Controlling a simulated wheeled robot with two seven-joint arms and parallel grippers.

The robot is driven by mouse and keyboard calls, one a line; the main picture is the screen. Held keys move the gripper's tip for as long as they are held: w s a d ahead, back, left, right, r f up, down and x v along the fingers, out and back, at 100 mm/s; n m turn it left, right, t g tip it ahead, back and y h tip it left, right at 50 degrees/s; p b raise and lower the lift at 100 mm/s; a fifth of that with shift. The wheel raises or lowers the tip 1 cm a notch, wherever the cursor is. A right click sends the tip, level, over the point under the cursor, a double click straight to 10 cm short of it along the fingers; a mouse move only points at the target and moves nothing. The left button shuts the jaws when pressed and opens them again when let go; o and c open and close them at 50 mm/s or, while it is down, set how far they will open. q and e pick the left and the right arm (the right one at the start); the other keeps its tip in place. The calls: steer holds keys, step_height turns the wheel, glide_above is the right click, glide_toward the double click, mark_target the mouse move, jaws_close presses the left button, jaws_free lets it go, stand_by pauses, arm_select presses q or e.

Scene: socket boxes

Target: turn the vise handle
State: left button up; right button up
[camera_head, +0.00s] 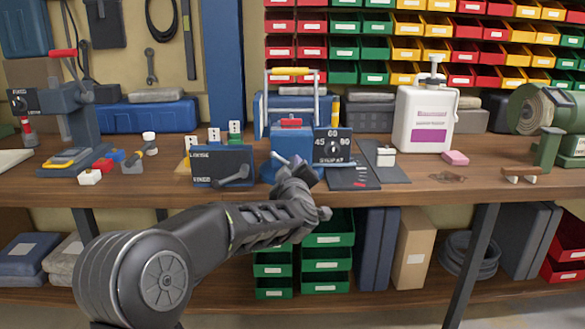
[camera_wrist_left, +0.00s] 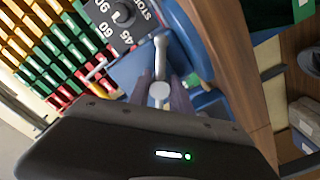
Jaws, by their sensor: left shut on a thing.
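The blue vise (camera_head: 291,140) stands at the front edge of the workbench, with a red piece on top. It also shows in the wrist view as blue metal (camera_wrist_left: 130,72). Its handle (camera_wrist_left: 161,48) is a light grey bar with a round end, reaching between my fingers in the wrist view. My left gripper (camera_head: 298,170) is at the vise's front, and in the wrist view (camera_wrist_left: 160,98) its fingers are shut on the handle. The fingertips are partly hidden in the head view. My right gripper is not in view.
A dial panel (camera_head: 333,147) marked 45, 60, 90 stands right of the vise. A lever panel (camera_head: 222,166) stands left. A white jug (camera_head: 425,118) is behind right. A press-like tool (camera_head: 68,125) is far left. Green bins (camera_head: 328,240) sit below the workbench (camera_head: 420,186).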

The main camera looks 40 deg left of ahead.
arm_select(q)
jaws_close()
steer(key=shift+f+n+b, duration=0.15)
steer(key=shift+n+b, duration=0.75)
steer(key=shift+n, duration=0.1)
steer(key=shift+n+b, duration=0.75)
steer(key=shift+n, duration=0.35)
steer(key=shift+n+b, duration=0.6)
steer(key=shift+n, duration=0.4)
steer(key=o, duration=0.8)
jaws_free()
